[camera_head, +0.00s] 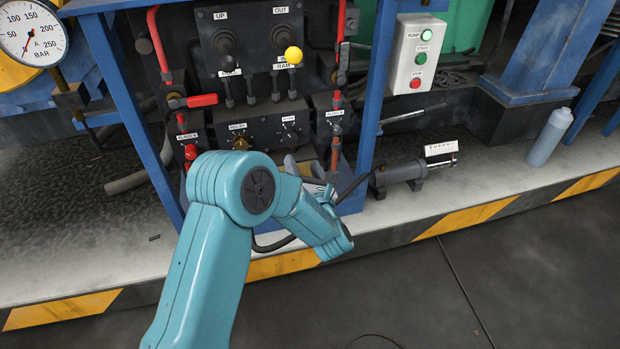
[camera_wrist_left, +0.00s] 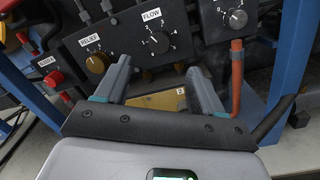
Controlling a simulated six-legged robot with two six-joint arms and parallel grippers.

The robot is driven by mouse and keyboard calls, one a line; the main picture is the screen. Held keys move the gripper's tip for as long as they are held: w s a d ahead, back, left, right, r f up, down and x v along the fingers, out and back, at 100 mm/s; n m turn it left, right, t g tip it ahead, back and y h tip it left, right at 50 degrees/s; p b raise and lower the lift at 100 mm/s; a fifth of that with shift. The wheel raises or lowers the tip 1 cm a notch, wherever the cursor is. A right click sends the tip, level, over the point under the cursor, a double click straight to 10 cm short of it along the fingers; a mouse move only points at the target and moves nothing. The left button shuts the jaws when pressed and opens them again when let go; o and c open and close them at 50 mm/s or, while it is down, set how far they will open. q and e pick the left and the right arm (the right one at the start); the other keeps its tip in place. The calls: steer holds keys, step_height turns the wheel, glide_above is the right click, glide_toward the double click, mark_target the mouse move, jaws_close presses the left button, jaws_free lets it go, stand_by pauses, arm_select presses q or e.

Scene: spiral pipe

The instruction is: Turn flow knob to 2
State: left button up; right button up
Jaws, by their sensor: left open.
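The flow knob (camera_wrist_left: 159,42) is a small black knob on a dark panel, under a white FLOW label, with white scale marks around it. The scale numbers are too small to read surely, so I cannot tell its setting. In the head view the flow knob (camera_head: 289,131) sits right of the brass relief knob (camera_head: 240,143). My left gripper (camera_wrist_left: 160,72) is open and empty, its two fingers apart, below the flow knob in the wrist view and not touching it. In the head view my left gripper (camera_head: 297,164) is partly hidden by its own arm. My right gripper is not in view.
A red knob (camera_wrist_left: 53,78) and another dial (camera_wrist_left: 236,18) flank the panel. An orange-red pipe (camera_wrist_left: 237,80) runs close to the right finger. Blue posts (camera_head: 378,90) frame the panel. Levers, including one with a yellow ball (camera_head: 293,54), stand above.

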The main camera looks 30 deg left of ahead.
arm_select(q)
steer(key=v, duration=0.6)
steer(key=shift+p, duration=0.4)
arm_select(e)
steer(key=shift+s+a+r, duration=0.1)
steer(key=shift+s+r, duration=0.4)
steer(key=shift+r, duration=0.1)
